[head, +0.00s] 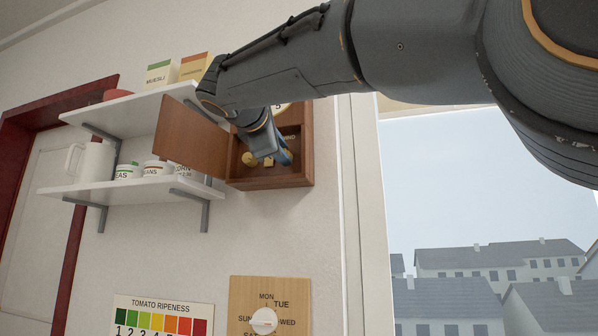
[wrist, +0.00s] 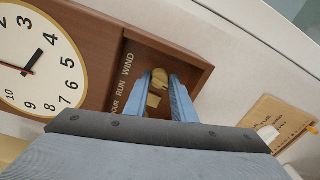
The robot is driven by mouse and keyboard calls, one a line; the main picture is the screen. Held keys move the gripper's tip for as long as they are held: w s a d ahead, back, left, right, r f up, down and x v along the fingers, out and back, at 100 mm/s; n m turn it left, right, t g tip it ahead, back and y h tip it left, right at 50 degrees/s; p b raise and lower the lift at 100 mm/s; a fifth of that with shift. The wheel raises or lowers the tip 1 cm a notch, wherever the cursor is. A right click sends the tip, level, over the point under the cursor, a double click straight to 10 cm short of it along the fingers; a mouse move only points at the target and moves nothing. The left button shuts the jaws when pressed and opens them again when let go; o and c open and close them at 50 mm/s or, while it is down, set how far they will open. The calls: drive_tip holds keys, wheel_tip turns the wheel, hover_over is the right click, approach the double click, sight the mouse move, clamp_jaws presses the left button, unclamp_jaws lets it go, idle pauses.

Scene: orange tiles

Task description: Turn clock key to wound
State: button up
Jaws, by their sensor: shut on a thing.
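The wooden wall clock (head: 306,150) hangs with its door (head: 188,138) swung open to the left. Its white dial (wrist: 38,60) fills the left of the wrist view. Beside the dial are the words HOUR, RUN and WIND (wrist: 127,64). My gripper (wrist: 163,84) reaches into the case; its two blue fingers are on either side of the brass key (wrist: 157,88) and shut on it. The key's head lies near the word WIND. In the head view my gripper (head: 282,160) partly hides the case's inside, where brass parts (head: 249,158) show.
Two white shelves (head: 130,190) with boxes, cans and a white jug stand close left of the open door. A window (head: 480,190) is to the right. A wooden weekday dial board (head: 285,290) and a tomato ripeness chart (head: 162,314) are below.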

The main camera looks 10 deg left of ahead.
drive_tip(key=shift+f+m+t+y+b, duration=0.1)
drive_tip(key=shift+m+t+y+b, duration=0.15)
drive_tip(key=shift+m+b, duration=3.8)
drive_tip(key=shift+f+m+t+y+b, duration=0.2)
drive_tip(key=shift+m+b, duration=1.6)
drive_tip(key=shift+m, duration=4.35)
drive_tip(key=shift+r, duration=0.15)
drive_tip(key=o, duration=0.7)
drive_tip(key=shift+o, duration=0.2)
